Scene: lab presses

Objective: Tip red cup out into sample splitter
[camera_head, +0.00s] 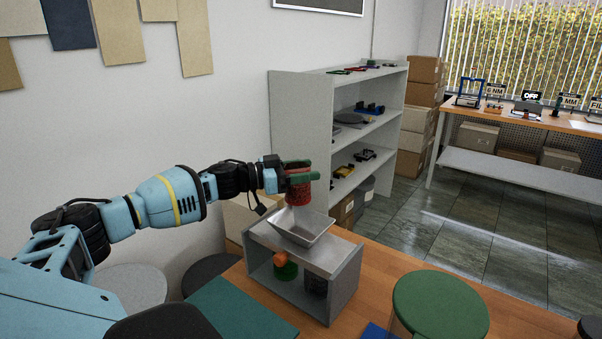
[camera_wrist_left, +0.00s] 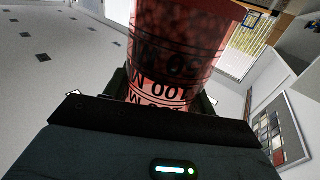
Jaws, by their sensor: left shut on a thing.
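The red cup (camera_head: 298,193) is see-through, with dark print and mottled contents. My left gripper (camera_head: 301,176), with green fingers, is shut around it, above the sample splitter. In the left wrist view the cup (camera_wrist_left: 175,60) has its print upside down and mottled grains towards its wide end. The cup looks tipped over in the head view, mottled part lowest. A faint pale patch lies beneath it; I cannot tell whether grains are falling. The sample splitter (camera_head: 345,284) is a grey box with a metal hopper (camera_head: 300,228) on top. My right gripper is not in view.
The splitter stands on a wooden table (camera_head: 377,262). A round green-topped stool (camera_head: 440,305) is at the front right, and a dark green mat (camera_head: 240,315) lies front left. A grey shelf unit (camera_head: 300,110) stands behind. Tiled floor is open at the right.

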